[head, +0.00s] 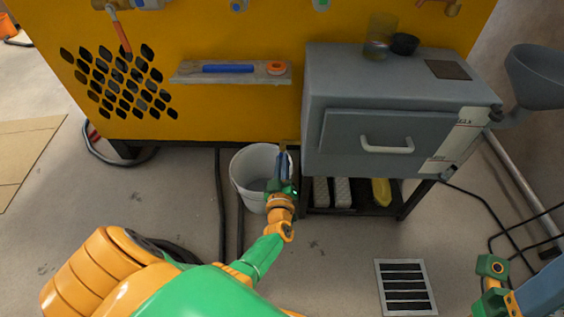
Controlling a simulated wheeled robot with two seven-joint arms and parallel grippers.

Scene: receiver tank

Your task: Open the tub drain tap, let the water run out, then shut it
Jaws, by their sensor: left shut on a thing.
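The grey tub (400,84), a box with a white handle on its front, stands on a dark stand at the right of the yellow panel. The drain tap is a small brassy piece (291,143) at the tub's lower left side, mostly hidden by my gripper. My left gripper (284,158) reaches up to it and is shut on it. A white bucket (247,180) stands on the floor below and left of the gripper, its right side partly hidden. I see no water stream. Part of my right arm shows at the lower right, with no fingers visible.
A shelf (190,73) on the yellow panel (215,118) holds a blue bar and an orange roll. A glass jar (378,45) and black bowl stand on the tub. A grey funnel (540,75) is at the right. Dark hoses and a floor grate (405,267) lie on the floor.

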